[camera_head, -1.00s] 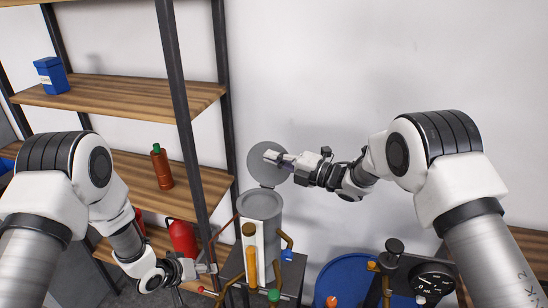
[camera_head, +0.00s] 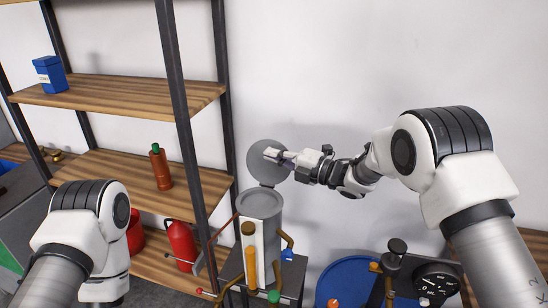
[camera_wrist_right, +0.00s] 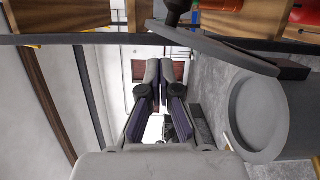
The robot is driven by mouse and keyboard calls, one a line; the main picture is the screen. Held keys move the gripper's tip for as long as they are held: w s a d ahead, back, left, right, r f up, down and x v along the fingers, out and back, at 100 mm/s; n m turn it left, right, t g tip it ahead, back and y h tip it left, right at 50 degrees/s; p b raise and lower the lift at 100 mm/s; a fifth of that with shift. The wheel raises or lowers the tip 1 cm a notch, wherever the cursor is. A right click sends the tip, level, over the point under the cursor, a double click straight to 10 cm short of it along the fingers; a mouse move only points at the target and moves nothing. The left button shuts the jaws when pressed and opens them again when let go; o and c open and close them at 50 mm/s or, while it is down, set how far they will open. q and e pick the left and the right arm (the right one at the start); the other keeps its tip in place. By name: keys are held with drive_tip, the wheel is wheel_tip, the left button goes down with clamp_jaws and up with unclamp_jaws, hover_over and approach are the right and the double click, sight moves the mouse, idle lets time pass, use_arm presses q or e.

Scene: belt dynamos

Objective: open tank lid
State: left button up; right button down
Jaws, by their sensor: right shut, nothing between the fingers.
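The grey cylindrical tank (camera_head: 262,207) stands upright in the middle of the head view. Its round grey lid (camera_head: 257,165) stands raised, roughly upright, at the tank's back edge, so the top is uncovered. My right gripper (camera_head: 270,154) is shut and empty in front of the lid, covering part of it; whether they touch is unclear. In the right wrist view the shut fingers (camera_wrist_right: 155,75) point away from the camera. The lid (camera_wrist_right: 215,47) shows nearly edge-on there, beside the tank's round top (camera_wrist_right: 260,115). My left gripper is out of view.
A wooden shelf rack (camera_head: 130,88) stands at the left with a blue box (camera_head: 50,75), a brown bottle (camera_head: 160,167) and a red extinguisher (camera_head: 181,243). Coloured pipes and valves (camera_head: 250,265) surround the tank. A blue drum (camera_head: 345,280) and a gauge (camera_head: 436,284) stand at right.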

drive_tip(key=v, duration=1.1)
drive_tip(key=s+d+f+m+h, duration=0.2)
drive_tip(key=s+f+m+h, duration=0.15)
drive_tip(key=f+m, duration=0.4)
drive_tip(key=s+d+f+m+h, duration=0.2)
drive_tip(key=s+f+m+h, duration=0.15)
drive_tip(key=f, duration=0.65)
drive_tip(key=s+d+f+m+h, duration=0.2)
drive_tip(key=s+f+m, duration=0.2)
drive_tip(key=f+m, duration=0.35)
drive_tip(key=s+d+f+m+g+h, duration=0.2)
drive_tip(key=s+f+m+g, duration=0.15)
drive_tip(key=s, duration=0.65)
drive_tip(key=s+d+f+m+g+h, duration=0.25)
drive_tip(key=s+f+m, duration=0.2)
drive_tip(key=s, duration=0.55)
drive_tip(key=s+d+f+m+g+h, duration=0.2)
drive_tip(key=s+d+f+m+g, duration=0.15)
drive_tip(key=s, duration=0.65)
wheel_tip(320, 180, down, 8)
drive_tip(key=b, duration=0.7)
drive_tip(key=shift+s+a+m, duration=0.3)
drive_tip(key=shift+s+m, duration=0.05)
drive_tip(key=shift+m, duration=0.05)
drive_tip(key=shift+w, duration=0.1)
